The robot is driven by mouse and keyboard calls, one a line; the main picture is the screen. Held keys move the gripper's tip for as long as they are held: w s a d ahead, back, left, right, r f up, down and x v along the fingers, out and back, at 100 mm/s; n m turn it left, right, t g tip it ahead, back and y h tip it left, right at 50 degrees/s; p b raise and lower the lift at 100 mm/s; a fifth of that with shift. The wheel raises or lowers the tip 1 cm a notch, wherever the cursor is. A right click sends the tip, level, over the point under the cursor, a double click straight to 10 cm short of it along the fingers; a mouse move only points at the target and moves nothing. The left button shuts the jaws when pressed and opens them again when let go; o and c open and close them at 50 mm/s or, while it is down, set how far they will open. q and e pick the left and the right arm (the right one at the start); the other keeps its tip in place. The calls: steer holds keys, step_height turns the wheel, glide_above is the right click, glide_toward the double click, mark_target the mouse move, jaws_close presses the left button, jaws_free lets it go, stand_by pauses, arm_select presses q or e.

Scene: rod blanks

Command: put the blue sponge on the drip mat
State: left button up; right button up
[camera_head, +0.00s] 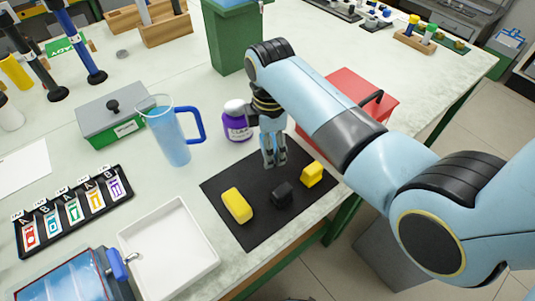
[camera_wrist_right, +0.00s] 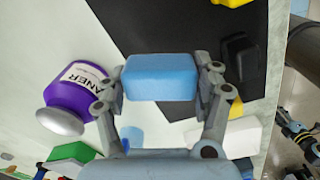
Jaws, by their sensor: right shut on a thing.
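The blue sponge (camera_wrist_right: 160,77) is a light blue block between the fingers of my right gripper (camera_wrist_right: 161,84) in the right wrist view. Both fingers press on its short ends. In the head view my right gripper (camera_head: 274,162) points down over the back edge of the black drip mat (camera_head: 222,183), and I cannot make out the sponge there. The mat also shows in the right wrist view (camera_wrist_right: 195,30), beyond the sponge. I cannot tell how high the sponge is. A jointed grey part at the right edge of the wrist view may be my left gripper; its jaws are unclear.
On the mat lie a yellow sponge (camera_head: 237,205), a black block (camera_head: 281,194) and a yellow block (camera_head: 312,174). A purple bottle (camera_head: 237,122) stands just left of my gripper. A blue pitcher (camera_head: 170,135), white tray (camera_head: 170,247) and red box (camera_head: 345,92) are nearby.

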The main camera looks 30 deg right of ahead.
steer(key=shift+w+f, duration=0.2)
steer(key=shift+w, duration=0.15)
steer(key=shift+f, duration=0.35)
step_height(320, 180, down, 2)
steer(key=shift+f, duration=0.25)
arm_select(q)
steer(key=shift+w+f, duration=0.2)
arm_select(e)
steer(key=shift+f, duration=0.4)
steer(key=shift+f, duration=0.1)
steer(key=o, duration=1.2)
steer(key=shift+c, duration=0.2)
